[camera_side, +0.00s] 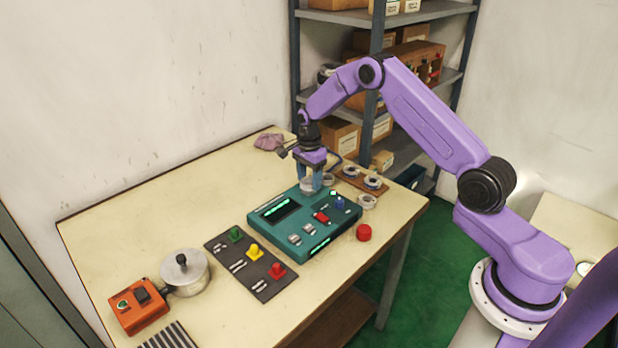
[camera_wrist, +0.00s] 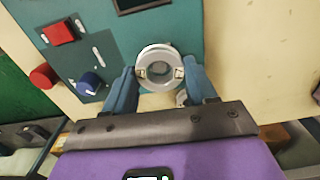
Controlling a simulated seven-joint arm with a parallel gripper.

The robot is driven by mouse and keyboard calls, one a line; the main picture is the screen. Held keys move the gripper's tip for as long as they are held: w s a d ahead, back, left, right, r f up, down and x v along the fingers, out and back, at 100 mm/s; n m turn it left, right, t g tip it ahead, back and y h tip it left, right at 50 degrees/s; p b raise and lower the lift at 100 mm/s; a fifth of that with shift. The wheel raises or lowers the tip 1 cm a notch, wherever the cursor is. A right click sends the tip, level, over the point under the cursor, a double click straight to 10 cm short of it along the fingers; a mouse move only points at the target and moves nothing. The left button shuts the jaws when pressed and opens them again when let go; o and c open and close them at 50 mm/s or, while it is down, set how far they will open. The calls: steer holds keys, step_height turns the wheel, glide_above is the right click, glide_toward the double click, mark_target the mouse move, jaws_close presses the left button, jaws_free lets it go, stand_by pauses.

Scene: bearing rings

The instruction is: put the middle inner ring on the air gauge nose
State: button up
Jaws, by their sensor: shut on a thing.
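My gripper (camera_side: 311,186) is shut on a pale metal ring (camera_wrist: 147,54), which sits between the two blue fingers in the wrist view. In the side view the held ring (camera_side: 307,187) is at the back left edge of the teal gauge box (camera_side: 262,228), with the fingers pointing down. The ring's hole faces the wrist camera and shows grey inside. I cannot tell whether it surrounds the nose, which I cannot make out separately. Other pale rings stand behind the box (camera_side: 328,180) and at its right (camera_side: 368,201).
A brown board (camera_side: 360,177) holds two rings at the back right. A red cylinder (camera_side: 364,232) stands right of the box. A dark panel with coloured knobs (camera_side: 246,277), an orange unit (camera_side: 140,307) and a round metal pot (camera_side: 185,277) lie left.

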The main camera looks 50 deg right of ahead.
steer(key=shift+f, duration=0.7)
stand_by(0.9)
steer(key=o, duration=1.3)
steer(key=shift+r, duration=3.75)
